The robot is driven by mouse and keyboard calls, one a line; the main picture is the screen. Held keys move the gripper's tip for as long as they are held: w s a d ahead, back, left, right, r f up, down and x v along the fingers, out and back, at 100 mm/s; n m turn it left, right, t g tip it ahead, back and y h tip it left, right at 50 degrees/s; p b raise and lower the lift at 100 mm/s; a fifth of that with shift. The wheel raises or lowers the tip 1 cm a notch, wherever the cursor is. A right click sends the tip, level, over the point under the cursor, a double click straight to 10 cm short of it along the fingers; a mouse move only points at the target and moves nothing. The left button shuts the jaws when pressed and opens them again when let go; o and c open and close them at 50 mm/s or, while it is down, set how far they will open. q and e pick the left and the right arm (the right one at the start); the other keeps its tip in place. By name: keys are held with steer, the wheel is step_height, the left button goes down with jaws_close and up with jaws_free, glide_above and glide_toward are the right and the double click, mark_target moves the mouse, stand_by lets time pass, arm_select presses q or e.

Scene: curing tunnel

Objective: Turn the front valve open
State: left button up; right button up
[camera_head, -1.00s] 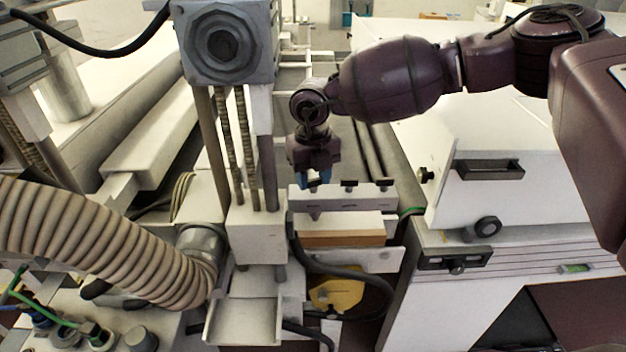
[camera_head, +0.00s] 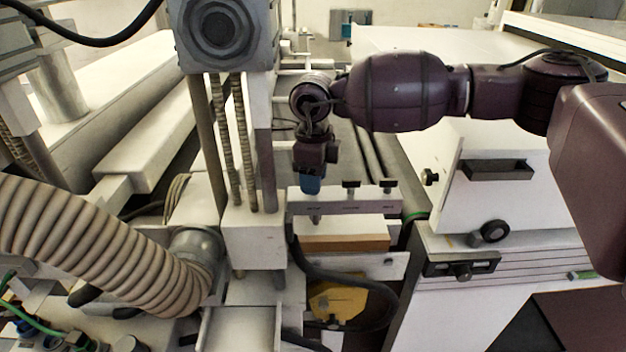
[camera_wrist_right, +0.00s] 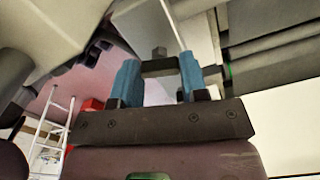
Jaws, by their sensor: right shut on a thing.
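A pale bar (camera_head: 330,208) carries a row of small dark valve handles, in the middle of the head view. My right gripper (camera_head: 311,185) points down at the left end of this bar, its blue fingers seen nearly edge-on. In the right wrist view, the two blue fingers (camera_wrist_right: 160,78) stand on either side of a short dark valve handle (camera_wrist_right: 160,67) with a grey stem end, and are shut on it. In the head view the gripper hides this handle. Two other handles (camera_head: 352,188) to the right on the bar are free. My left gripper is not in view.
A white column with rods (camera_head: 255,235) stands close left of my right gripper. A ribbed hose (camera_head: 110,245) lies at the left. A white cabinet with a dark handle (camera_head: 497,169) stands at the right. A black cable (camera_head: 345,278) loops below the bar.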

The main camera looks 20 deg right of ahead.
steer(key=shift+f+n+b, duration=0.1)
steer(key=shift+n+b, duration=0.2)
steer(key=shift+n, duration=1.2)
steer(key=o, duration=0.9)
